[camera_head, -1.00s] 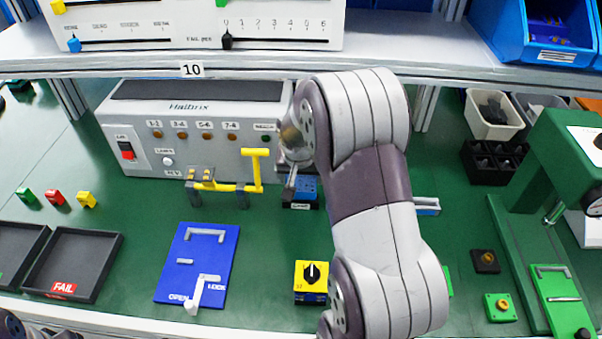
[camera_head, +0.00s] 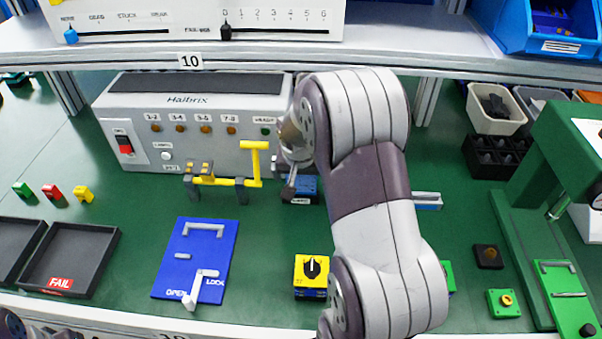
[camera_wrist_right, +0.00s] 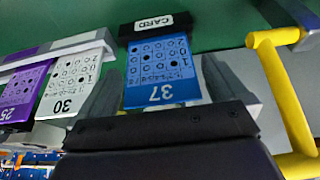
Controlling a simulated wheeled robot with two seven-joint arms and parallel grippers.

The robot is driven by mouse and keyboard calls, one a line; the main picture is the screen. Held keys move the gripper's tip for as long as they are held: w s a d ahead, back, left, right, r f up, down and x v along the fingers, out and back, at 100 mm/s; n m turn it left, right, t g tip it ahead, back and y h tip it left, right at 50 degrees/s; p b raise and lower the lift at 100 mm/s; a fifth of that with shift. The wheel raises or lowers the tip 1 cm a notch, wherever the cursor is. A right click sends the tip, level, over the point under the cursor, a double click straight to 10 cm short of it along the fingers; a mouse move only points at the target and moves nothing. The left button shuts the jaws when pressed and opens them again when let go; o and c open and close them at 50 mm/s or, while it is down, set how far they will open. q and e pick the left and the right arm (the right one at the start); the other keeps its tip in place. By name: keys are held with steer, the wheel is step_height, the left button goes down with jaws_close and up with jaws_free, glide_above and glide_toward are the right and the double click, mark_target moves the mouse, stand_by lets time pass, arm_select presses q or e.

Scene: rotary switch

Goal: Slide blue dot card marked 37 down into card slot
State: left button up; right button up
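The blue dot card marked 37 (camera_wrist_right: 160,72) lies between the two fingers of my right gripper (camera_wrist_right: 165,85) in the right wrist view. Its far end meets the black card slot block (camera_wrist_right: 155,24) labelled CARD. How deep it sits is unclear. The fingers flank the card's sides; firm contact cannot be judged. In the head view, the blue card (camera_head: 306,186) shows beside my right gripper (camera_head: 290,186), above the slot label (camera_head: 300,200). My forearm covers part of that area. My left gripper is not clearly visible.
A white card marked 30 (camera_wrist_right: 72,82) and a purple card marked 25 (camera_wrist_right: 22,92) stand beside my right gripper. A yellow lever (camera_head: 255,160) stands left of the slot. The grey Halbrix box (camera_head: 190,100) is behind, and a shelf (camera_head: 380,62) runs above.

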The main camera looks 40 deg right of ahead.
steer(key=p+v, duration=0.1)
steer(key=v, duration=1.1)
steer(key=shift+a+r, duration=0.15)
steer(key=shift+r, duration=0.2)
step_height(320, 180, up, 9)
steer(key=p, duration=0.8)
